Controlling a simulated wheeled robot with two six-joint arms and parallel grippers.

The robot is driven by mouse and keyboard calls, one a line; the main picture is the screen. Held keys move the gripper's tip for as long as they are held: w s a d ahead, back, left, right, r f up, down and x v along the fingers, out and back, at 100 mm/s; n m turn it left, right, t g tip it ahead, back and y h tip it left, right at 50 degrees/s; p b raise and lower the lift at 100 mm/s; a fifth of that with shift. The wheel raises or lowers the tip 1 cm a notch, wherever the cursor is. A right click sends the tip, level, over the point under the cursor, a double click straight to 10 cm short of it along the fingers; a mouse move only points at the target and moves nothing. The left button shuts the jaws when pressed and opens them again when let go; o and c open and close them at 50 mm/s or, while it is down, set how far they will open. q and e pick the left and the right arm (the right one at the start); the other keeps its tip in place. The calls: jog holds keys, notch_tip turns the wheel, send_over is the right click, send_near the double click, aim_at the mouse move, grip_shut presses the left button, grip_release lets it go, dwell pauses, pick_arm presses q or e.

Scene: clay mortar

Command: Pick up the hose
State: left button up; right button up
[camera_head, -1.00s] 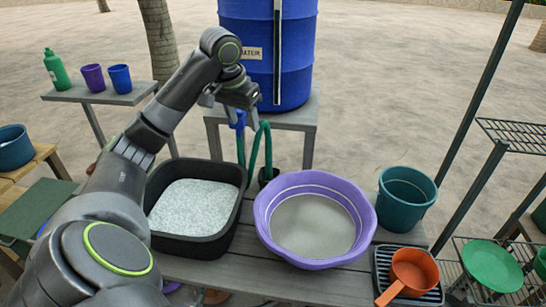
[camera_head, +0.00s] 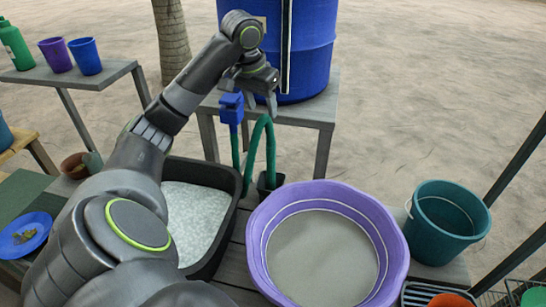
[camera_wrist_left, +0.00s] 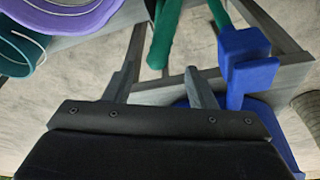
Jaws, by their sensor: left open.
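The green hose (camera_head: 262,146) rises in a bend in front of the water barrel's stand, its end standing in a small dark holder (camera_head: 270,184) on the table. A blue valve (camera_head: 231,106) sits beside it on a green pipe. My left gripper (camera_head: 252,106) is open just above the hose's bend, near the valve. In the left wrist view the hose (camera_wrist_left: 165,35) shows beyond and between the fingers (camera_wrist_left: 160,85), with the valve (camera_wrist_left: 247,65) at the right finger. I cannot tell whether the fingers touch the hose. My right gripper is not in view.
A blue barrel (camera_head: 308,50) stands on a grey stand behind. A purple basin (camera_head: 270,215) of grey material, a black tub (camera_head: 232,220) of pale grains and a teal bucket (camera_head: 445,222) crowd the table. A side table (camera_head: 95,78) holds cups and a bottle.

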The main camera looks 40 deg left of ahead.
pick_arm(q)
jog(key=b, duration=0.5)
send_near(270, 142)
jog(key=f, duration=0.2)
jog(key=x, duration=0.4)
jog(key=shift+w+f+p, duration=0.15)
jog(key=shift+w+p, duration=0.15)
jog(key=shift+w, duration=0.2)
jog(key=shift+p+x, duration=0.35)
jog(key=shift+x, duration=2.85)
jog(key=shift+s, duration=0.15)
jog(key=c, duration=0.9)
jog(key=shift+c, duration=0.3)
